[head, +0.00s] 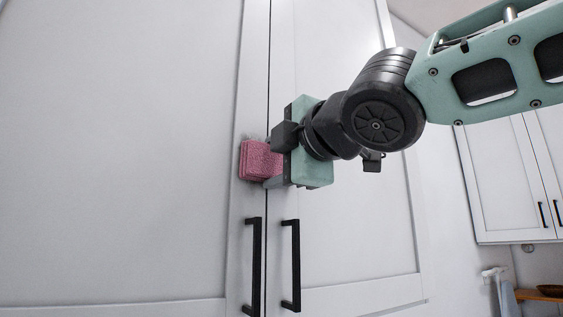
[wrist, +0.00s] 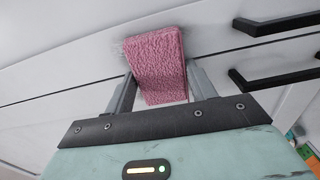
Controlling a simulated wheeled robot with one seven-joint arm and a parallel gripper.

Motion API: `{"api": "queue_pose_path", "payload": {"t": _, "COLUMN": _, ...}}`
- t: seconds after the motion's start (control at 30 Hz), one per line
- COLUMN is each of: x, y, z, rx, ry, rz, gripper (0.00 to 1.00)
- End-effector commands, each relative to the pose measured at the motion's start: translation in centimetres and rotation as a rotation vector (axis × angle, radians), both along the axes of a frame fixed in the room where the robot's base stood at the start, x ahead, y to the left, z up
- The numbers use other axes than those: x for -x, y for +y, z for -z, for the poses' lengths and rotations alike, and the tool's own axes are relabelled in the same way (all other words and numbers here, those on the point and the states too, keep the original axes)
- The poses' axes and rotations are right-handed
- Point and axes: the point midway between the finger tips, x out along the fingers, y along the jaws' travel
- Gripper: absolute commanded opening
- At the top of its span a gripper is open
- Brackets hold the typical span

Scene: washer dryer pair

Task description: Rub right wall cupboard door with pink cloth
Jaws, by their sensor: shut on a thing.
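My gripper (head: 278,163) is shut on a folded pink cloth (head: 258,160), which sticks out beyond the fingers. In the wrist view the cloth (wrist: 158,62) sits between the two grey fingers. A white cupboard has a left door (head: 120,150) and a right door (head: 345,235), each with a black bar handle. The cloth is above the handles, at the right-hand edge strip of the left door, near the gap between the doors. It looks to be against that strip, but contact is hard to tell. Faint grey smudges show on the strip around the cloth.
The black left handle (head: 252,267) and right handle (head: 291,265) stand out below my gripper.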

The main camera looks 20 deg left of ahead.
Motion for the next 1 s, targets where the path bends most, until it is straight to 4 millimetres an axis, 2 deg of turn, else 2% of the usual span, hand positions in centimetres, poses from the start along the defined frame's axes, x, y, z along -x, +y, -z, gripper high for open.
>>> {"api": "queue_pose_path", "payload": {"t": 0.03, "x": 0.0, "y": 0.0, "z": -0.8, "rx": -0.002, "ry": -0.001, "rz": 0.000, "gripper": 0.37}}
{"api": "queue_pose_path", "payload": {"t": 0.17, "x": 0.0, "y": -0.1, "z": -1.6, "rx": -0.001, "ry": -0.001, "rz": 0.001, "gripper": 0.37}}
{"api": "queue_pose_path", "payload": {"t": 1.0, "x": -4.0, "y": -3.2, "z": -1.7, "rx": 0.001, "ry": 0.002, "rz": 0.008, "gripper": 0.37}}
